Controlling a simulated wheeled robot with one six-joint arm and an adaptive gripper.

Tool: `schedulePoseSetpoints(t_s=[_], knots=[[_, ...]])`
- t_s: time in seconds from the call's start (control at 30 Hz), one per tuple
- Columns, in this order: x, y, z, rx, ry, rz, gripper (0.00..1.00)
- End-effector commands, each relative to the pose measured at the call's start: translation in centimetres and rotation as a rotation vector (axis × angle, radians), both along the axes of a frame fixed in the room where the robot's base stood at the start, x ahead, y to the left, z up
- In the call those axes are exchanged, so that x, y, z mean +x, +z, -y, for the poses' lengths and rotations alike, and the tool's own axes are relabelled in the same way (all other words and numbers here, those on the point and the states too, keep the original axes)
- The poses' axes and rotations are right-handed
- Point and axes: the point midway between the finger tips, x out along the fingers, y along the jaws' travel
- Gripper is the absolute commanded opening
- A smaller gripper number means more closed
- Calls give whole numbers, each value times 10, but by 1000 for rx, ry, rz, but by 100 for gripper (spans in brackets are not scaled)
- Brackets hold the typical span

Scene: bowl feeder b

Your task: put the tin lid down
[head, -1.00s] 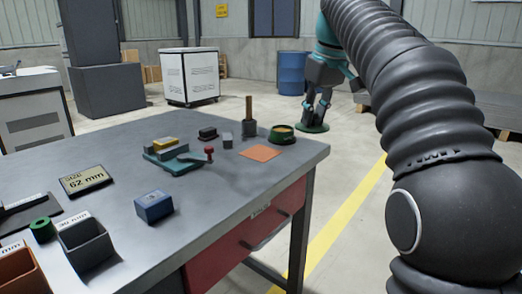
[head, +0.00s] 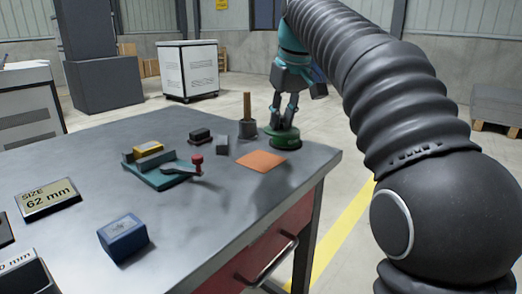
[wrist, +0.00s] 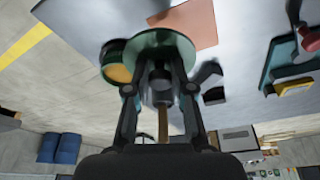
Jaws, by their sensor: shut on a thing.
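The tin lid is a green disc (wrist: 155,42) held at the tips of my gripper (wrist: 160,82), whose fingers are shut on it. In the wrist view the lid partly overlaps the open green tin (wrist: 117,73), which has orange-yellow contents; the tin shows to the lid's left. In the head view my gripper (head: 281,123) is at the table's far right corner, with the tin (head: 284,143) in line with it. The gap between lid and tin or table cannot be told, and the lid's underside is hidden.
An orange mat (head: 262,161) lies just in front of the tin. A dark pot with a wooden handle (head: 247,106) stands close left of my gripper. A grey block (head: 222,146) and a teal clamp (head: 160,174) are further left. The table edge is close on the right.

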Motion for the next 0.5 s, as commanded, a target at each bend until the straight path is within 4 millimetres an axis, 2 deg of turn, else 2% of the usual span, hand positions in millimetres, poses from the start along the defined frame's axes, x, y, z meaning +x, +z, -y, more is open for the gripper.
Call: schedulePoseSetpoints(t_s=[0.03,0.2,0.37,0.5], knots=[[0,-8,-11,0,6,-1,0],[1,-23,-37,-1,3,0,0],[1,-29,-46,-1,1,-1,0],[1,-45,-47,0,0,-1,0]])
